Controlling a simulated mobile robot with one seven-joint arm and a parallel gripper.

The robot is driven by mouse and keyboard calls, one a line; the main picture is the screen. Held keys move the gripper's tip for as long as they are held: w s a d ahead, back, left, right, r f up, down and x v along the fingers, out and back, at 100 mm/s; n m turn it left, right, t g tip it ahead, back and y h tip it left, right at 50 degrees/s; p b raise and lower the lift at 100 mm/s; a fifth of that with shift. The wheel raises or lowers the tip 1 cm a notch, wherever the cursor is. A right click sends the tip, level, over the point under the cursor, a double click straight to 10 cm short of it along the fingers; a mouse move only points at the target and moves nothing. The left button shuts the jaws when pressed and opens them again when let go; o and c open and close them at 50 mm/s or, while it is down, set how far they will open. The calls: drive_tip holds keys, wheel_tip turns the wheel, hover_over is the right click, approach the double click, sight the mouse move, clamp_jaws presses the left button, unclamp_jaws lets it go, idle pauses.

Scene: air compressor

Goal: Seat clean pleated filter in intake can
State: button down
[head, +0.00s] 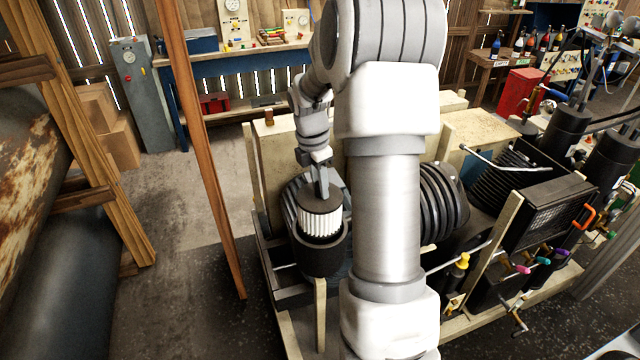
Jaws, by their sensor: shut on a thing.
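The clean pleated filter (320,222) is a short white pleated cylinder with a dark top cap. My gripper (322,186) is above it, shut on the filter at its top. The intake can (319,262) is a dark open-topped cylinder directly below. The filter stands upright over the can's mouth, with its lower edge at or just inside the rim. Most of the white pleats show above the rim. I cannot tell how deep the lower end sits, because the can's front wall hides it.
My arm hides the middle of the compressor. Ribbed black cylinders (442,198) and a finned cooler (545,212) stand to the right, with valves and coloured handles. A wooden post (200,150) rises at left. Open floor (170,270) lies left of the machine. A blue workbench (240,72) is behind.

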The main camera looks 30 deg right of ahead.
sight(312, 199)
drive_tip(key=shift+f+b, duration=3.2)
drive_tip(key=shift+f, duration=2.3)
drive_tip(key=c, duration=0.6)
unclamp_jaws()
drive_tip(key=shift+o, duration=0.2)
drive_tip(key=shift+r, duration=0.1)
drive_tip(key=r, duration=0.5)
drive_tip(key=a+r, duration=0.1)
drive_tip(key=r, duration=0.5)
drive_tip(key=a+r, duration=0.1)
drive_tip(key=r, duration=0.5)
drive_tip(key=shift+r+p, duration=0.15)
drive_tip(key=shift+p, duration=0.15)
